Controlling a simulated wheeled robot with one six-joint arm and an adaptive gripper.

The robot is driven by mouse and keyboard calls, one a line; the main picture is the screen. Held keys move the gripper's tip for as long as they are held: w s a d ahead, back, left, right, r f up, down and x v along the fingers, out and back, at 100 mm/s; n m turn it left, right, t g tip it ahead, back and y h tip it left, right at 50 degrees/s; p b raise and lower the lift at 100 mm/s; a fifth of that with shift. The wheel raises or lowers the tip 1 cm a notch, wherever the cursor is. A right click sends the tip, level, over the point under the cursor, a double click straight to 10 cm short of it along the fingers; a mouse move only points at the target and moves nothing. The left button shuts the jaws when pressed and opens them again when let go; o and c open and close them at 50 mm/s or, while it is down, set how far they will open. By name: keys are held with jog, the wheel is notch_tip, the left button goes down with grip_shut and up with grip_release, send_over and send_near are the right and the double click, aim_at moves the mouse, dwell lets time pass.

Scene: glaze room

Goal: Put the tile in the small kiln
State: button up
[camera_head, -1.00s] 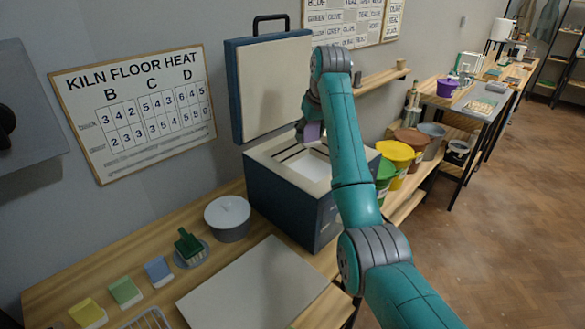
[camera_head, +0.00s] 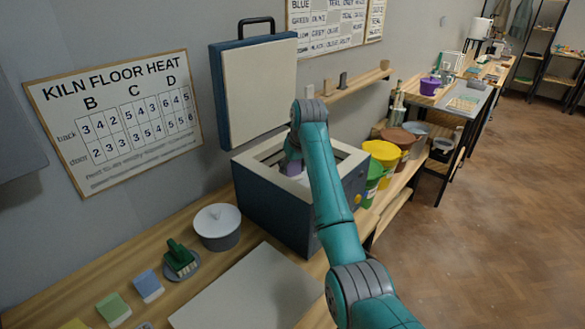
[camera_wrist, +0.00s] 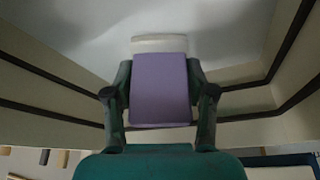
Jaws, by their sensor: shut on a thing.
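The small kiln (camera_head: 268,212) is a dark blue box with a pale rim, and its lid (camera_head: 256,92) stands open at the back. A purple tile (camera_wrist: 160,90) with a pale unglazed end is between the two fingers of my gripper (camera_wrist: 160,92) in the wrist view. My gripper is shut on the tile. In the head view the tile (camera_head: 291,168) is at the kiln's opening, partly hidden by my arm. The wrist view shows the kiln's pale inner walls with dark grooves around the tile. I cannot tell whether the tile touches the kiln floor.
A grey lidded pot (camera_head: 217,228), a green brush (camera_head: 180,258) and blue and green tiles (camera_head: 148,285) lie left of the kiln. A pale board (camera_head: 250,292) lies in front. Yellow (camera_head: 382,158) and other buckets stand to the right. A heat chart (camera_head: 115,120) hangs behind.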

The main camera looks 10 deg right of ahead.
jog(key=o, duration=1.3)
jog(key=shift+f, duration=0.1)
jog(key=shift+c, duration=0.2)
